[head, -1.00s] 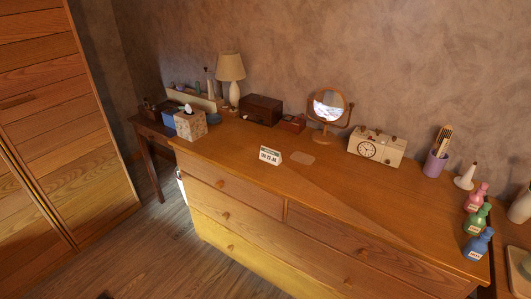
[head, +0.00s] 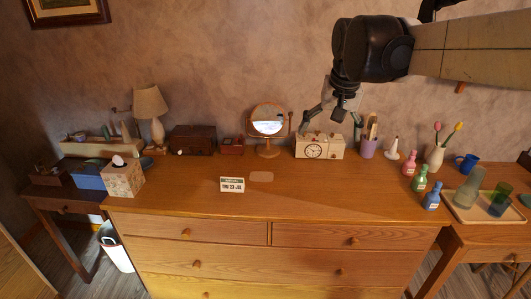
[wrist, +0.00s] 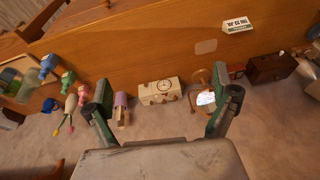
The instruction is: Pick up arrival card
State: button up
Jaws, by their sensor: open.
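The card (head: 232,185) is a small white upright block with a green top band and dark date lettering. It stands on the dresser top left of centre in the head view, and shows upside down at the upper right of the wrist view (wrist: 238,25). A flat, pale brown rectangle (head: 262,176) lies just right of it. My gripper (head: 330,131) is open and empty, above and in front of the cream clock in the head view, well right of the card and apart from it. Both fingers show in the wrist view (wrist: 165,102).
The cream clock (head: 320,146), round mirror (head: 268,121) and purple pencil cup (head: 368,148) stand along the back of the dresser (head: 330,195). Several bottles, including a green one (head: 420,180), stand at the right. A tissue box (head: 122,180) is at the left. The front middle is clear.

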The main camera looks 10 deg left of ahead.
jog(key=w+a+f+g, duration=0.1)
jog(key=w+a+f, duration=0.1)
jog(key=w+a, duration=0.5)
jog(key=g+h, duration=0.1)
jog(key=g, duration=0.2)
send_over(232, 179)
notch_tip(232, 179, down, 18)
jog(key=r, duration=0.1)
jog(key=shift+n, duration=0.4)
jog(key=f, duration=0.8)
jog(key=shift+w+d+f, duration=0.1)
jog(key=shift+w+f, duration=0.15)
jog(key=shift+f, duration=0.05)
jog(key=shift+s+f, duration=0.15)
jog(key=shift+f, duration=1.2)
jog(key=shift+s+f, duration=0.15)
jog(key=shift+f, duration=1.2)
jog(key=c, duration=0.9)
